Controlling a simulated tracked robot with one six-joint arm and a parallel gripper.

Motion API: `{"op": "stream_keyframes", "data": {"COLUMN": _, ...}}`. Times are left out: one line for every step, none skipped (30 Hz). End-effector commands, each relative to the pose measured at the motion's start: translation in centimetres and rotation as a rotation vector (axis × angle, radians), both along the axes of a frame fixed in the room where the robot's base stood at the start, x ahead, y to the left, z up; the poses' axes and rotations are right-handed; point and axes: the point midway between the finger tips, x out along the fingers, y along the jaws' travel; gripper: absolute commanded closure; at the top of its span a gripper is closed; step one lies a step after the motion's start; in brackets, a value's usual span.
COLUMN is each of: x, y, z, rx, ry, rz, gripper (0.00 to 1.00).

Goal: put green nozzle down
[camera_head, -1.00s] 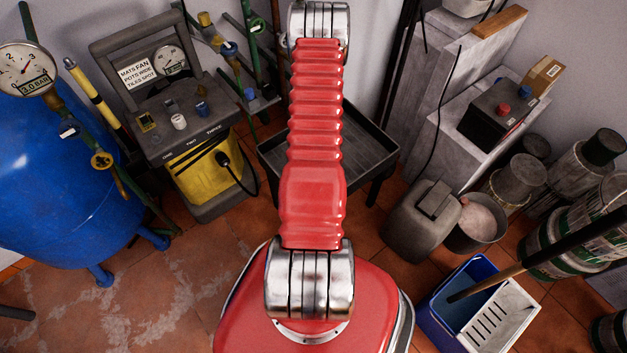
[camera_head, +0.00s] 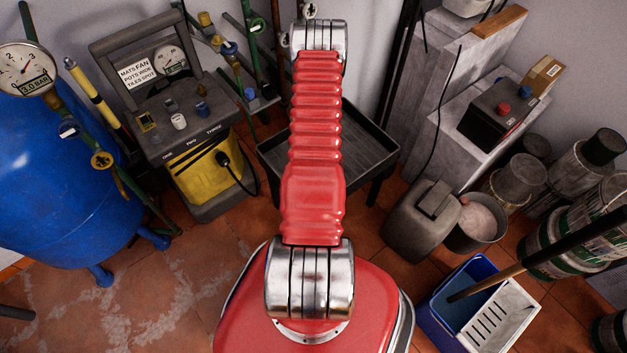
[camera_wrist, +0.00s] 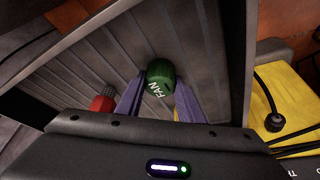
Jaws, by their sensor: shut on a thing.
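The green nozzle (camera_wrist: 160,74), marked FAN, is between the two purple-blue fingers of my gripper (camera_wrist: 162,88) in the wrist view. My gripper is shut on it. Behind it is the ribbed floor of a dark grey tray (camera_wrist: 75,58); I cannot tell whether the nozzle touches it. A red nozzle (camera_wrist: 103,103) is to the left, beside the left finger. In the head view my arm hides the gripper, the nozzles and part of the tray (camera_head: 372,135).
The yellow and grey machine (camera_head: 190,125) stands left of the tray and also shows at the right of the wrist view (camera_wrist: 298,105). A grey jerrycan (camera_head: 420,220) and a bucket (camera_head: 475,225) stand to the right.

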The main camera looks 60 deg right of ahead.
Motion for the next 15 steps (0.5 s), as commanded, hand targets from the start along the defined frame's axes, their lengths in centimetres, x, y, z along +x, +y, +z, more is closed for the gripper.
{"op": "stream_keyframes", "data": {"x": 0.00, "y": 0.01, "z": -0.06, "rx": 0.000, "ry": 0.000, "rz": 0.000, "gripper": 0.93}}
{"op": "stream_keyframes", "data": {"x": -0.01, "y": 0.02, "z": -0.14, "rx": 0.000, "ry": 0.000, "rz": 0.000, "gripper": 0.93}}
{"op": "stream_keyframes", "data": {"x": -0.02, "y": 0.03, "z": -0.24, "rx": 0.001, "ry": 0.000, "rz": 0.000, "gripper": 0.93}}
{"op": "stream_keyframes", "data": {"x": -0.01, "y": 0.02, "z": -0.20, "rx": 0.001, "ry": 0.000, "rz": 0.000, "gripper": 0.64}}
{"op": "stream_keyframes", "data": {"x": -0.01, "y": 0.02, "z": -0.18, "rx": 0.000, "ry": 0.000, "rz": 0.000, "gripper": 0.62}}
{"op": "stream_keyframes", "data": {"x": -0.01, "y": 0.02, "z": -0.18, "rx": 0.000, "ry": 0.000, "rz": 0.000, "gripper": 0.59}}
{"op": "stream_keyframes", "data": {"x": -0.01, "y": 0.02, "z": -0.18, "rx": 0.000, "ry": 0.000, "rz": 0.000, "gripper": 0.57}}
{"op": "stream_keyframes", "data": {"x": -0.01, "y": 0.02, "z": -0.18, "rx": 0.000, "ry": 0.000, "rz": 0.000, "gripper": 0.55}}
{"op": "stream_keyframes", "data": {"x": -0.01, "y": 0.01, "z": -0.17, "rx": 0.000, "ry": 0.000, "rz": 0.000, "gripper": 0.52}}
{"op": "stream_keyframes", "data": {"x": -0.01, "y": 0.01, "z": -0.17, "rx": 0.000, "ry": 0.000, "rz": 0.000, "gripper": 0.50}}
{"op": "stream_keyframes", "data": {"x": -0.01, "y": 0.01, "z": -0.17, "rx": 0.000, "ry": 0.000, "rz": 0.000, "gripper": 0.48}}
{"op": "stream_keyframes", "data": {"x": -0.02, "y": 0.01, "z": -0.17, "rx": 0.000, "ry": 0.000, "rz": 0.000, "gripper": 0.47}}
{"op": "stream_keyframes", "data": {"x": -0.02, "y": 0.01, "z": -0.17, "rx": 0.000, "ry": 0.000, "rz": 0.000, "gripper": 0.47}}
{"op": "stream_keyframes", "data": {"x": -0.02, "y": 0.01, "z": -0.17, "rx": 0.000, "ry": 0.000, "rz": 0.000, "gripper": 0.47}}
{"op": "stream_keyframes", "data": {"x": -0.01, "y": 0.00, "z": -0.17, "rx": 0.000, "ry": 0.000, "rz": 0.000, "gripper": 0.47}}
